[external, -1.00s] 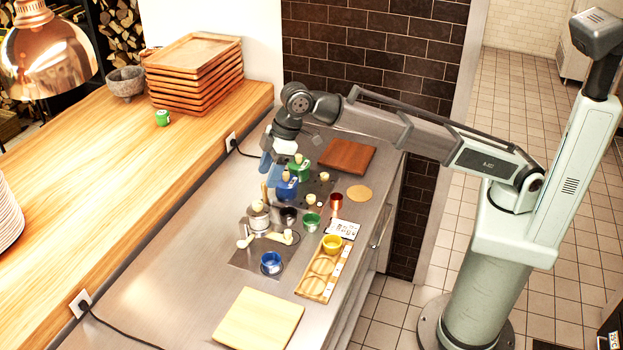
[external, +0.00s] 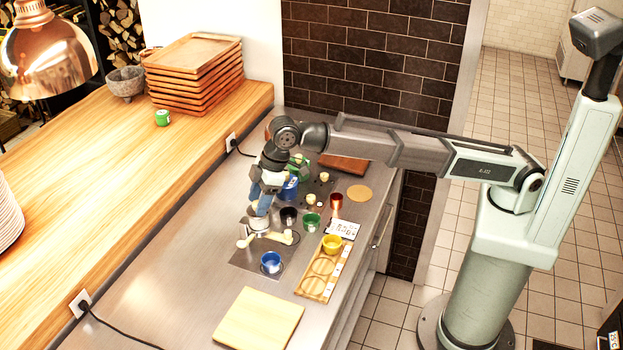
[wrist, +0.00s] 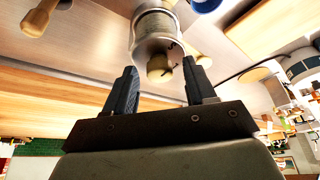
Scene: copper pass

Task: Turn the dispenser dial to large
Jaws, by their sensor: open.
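The dispenser is a silver metal cylinder, seen at the top middle of the wrist view (wrist: 158,28) and just below my gripper in the external view (external: 257,223). Its cream dial knob (wrist: 159,66) sits low on the cylinder in the wrist view, with dark letter marks beside it. I cannot read the setting clearly. My gripper (wrist: 160,68) is open and empty, with one dark finger on each side of the dial in the picture. I cannot tell how far the fingertips are from it. In the external view my gripper (external: 260,204) hangs over the dispenser and partly hides it.
A blue cup (external: 271,263) stands in front on the steel counter. A blue container (external: 289,188) is just behind my gripper.

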